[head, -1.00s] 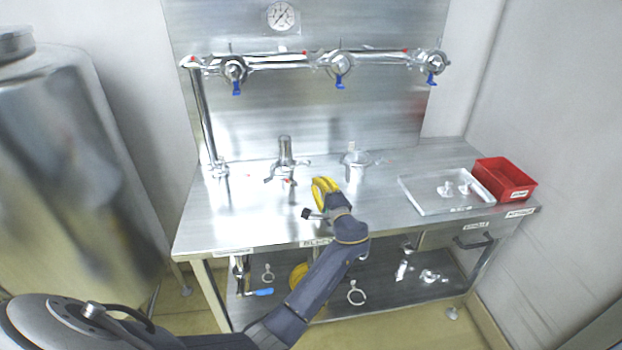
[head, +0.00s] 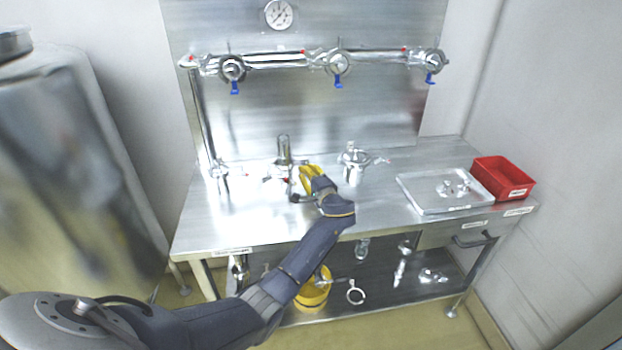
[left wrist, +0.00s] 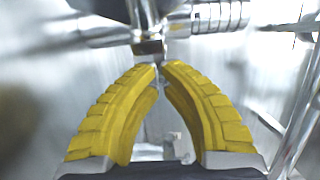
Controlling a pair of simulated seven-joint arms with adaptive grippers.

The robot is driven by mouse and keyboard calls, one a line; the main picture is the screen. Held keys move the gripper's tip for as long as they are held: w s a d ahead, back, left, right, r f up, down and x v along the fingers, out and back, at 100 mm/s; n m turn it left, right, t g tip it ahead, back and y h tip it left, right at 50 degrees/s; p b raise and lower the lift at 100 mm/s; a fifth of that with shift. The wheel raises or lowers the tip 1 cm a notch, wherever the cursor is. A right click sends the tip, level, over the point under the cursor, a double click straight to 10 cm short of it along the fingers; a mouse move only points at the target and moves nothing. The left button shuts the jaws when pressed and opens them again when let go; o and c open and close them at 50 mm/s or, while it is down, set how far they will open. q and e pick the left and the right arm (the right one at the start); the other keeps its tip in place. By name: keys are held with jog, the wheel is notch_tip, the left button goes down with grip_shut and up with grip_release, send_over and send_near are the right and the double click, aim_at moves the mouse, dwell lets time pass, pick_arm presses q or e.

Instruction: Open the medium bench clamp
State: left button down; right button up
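Three steel fittings with clamps stand on the bench: one at the left (head: 220,174), a middle one (head: 284,150) with a tall neck, and a right one (head: 354,163). I cannot tell by size which clamp is the medium one. My left gripper (head: 306,182), with yellow ribbed fingers, is just right of and in front of the middle fitting. In the left wrist view its fingertips (left wrist: 160,68) almost meet, just below a small metal block (left wrist: 149,47) on a clamped pipe joint. Whether they touch it is unclear. My right gripper is out of view.
A clear tray (head: 445,190) with small metal parts and a red bin (head: 503,178) stand at the bench's right. A pipe with blue-handled valves (head: 338,62) runs along the back panel. A yellow bucket (head: 313,290) and loose clamps lie on the lower shelf.

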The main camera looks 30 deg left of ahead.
pick_arm(q)
jog(key=shift+s+a, duration=0.2)
jog(key=shift+s, duration=0.8)
jog(key=shift+s+a, duration=0.2)
jog(key=shift+s, duration=0.75)
jog(key=shift+d, duration=0.1)
